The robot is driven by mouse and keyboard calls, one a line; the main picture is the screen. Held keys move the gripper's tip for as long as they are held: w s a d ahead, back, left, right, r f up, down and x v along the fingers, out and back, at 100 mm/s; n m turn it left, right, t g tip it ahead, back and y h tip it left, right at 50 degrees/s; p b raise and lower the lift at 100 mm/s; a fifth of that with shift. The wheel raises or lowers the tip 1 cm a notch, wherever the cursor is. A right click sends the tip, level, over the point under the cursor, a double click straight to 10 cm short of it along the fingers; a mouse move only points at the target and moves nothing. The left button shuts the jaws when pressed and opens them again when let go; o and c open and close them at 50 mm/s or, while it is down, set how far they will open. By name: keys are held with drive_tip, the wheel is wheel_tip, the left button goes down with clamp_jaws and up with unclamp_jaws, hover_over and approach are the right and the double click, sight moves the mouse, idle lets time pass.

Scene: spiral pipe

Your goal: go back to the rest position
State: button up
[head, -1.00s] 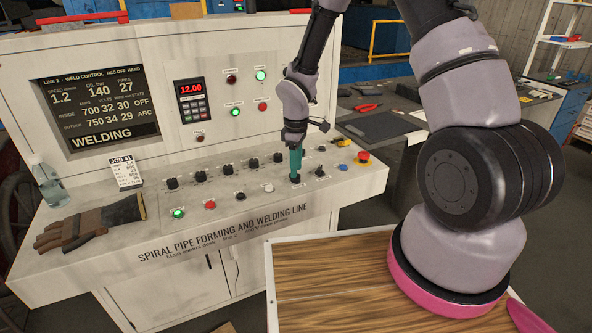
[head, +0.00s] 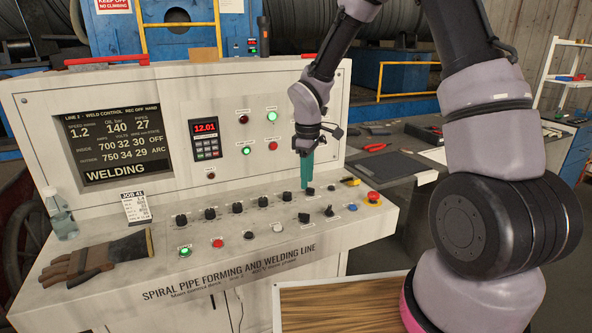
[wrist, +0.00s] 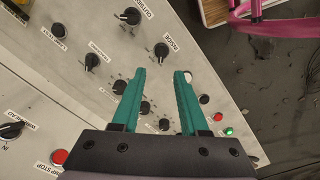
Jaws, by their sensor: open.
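My gripper (head: 307,172) is above the right part of the control console (head: 120,262), pointing down, with teal fingers. In the wrist view the two fingers of my gripper (wrist: 162,78) stand apart with nothing between them. Black knobs show below and around them, among them one labelled MODE (wrist: 161,49). In the head view a black knob (head: 304,217) sits just below the fingertips, which look raised clear of the panel. My arm reaches in from the right side of the head view.
A red emergency button (head: 373,198) is at the console's right end. A glove (head: 100,258), a bottle (head: 60,215) and a job card (head: 137,207) are at its left. The screen (head: 100,140) reads WELDING. A wood-topped surface (head: 345,305) lies in front.

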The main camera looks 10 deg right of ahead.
drive_tip(key=s+d+r+m+t, duration=0.25)
drive_tip(key=d+r+m, duration=0.2)
drive_tip(key=r, duration=0.55)
drive_tip(key=s+d+r+m+t, duration=0.1)
drive_tip(key=s+d+r+m, duration=0.35)
drive_tip(key=r, duration=0.45)
drive_tip(key=s+d+r+m+t+y, duration=0.2)
drive_tip(key=s+d+r+m+t, duration=0.1)
drive_tip(key=s+r+m, duration=0.4)
drive_tip(key=s+d+r, duration=0.1)
drive_tip(key=s+r, duration=0.2)
drive_tip(key=s, duration=0.3)
drive_tip(key=shift+d+r+m+t, duration=0.35)
drive_tip(key=shift+d+m, duration=0.05)
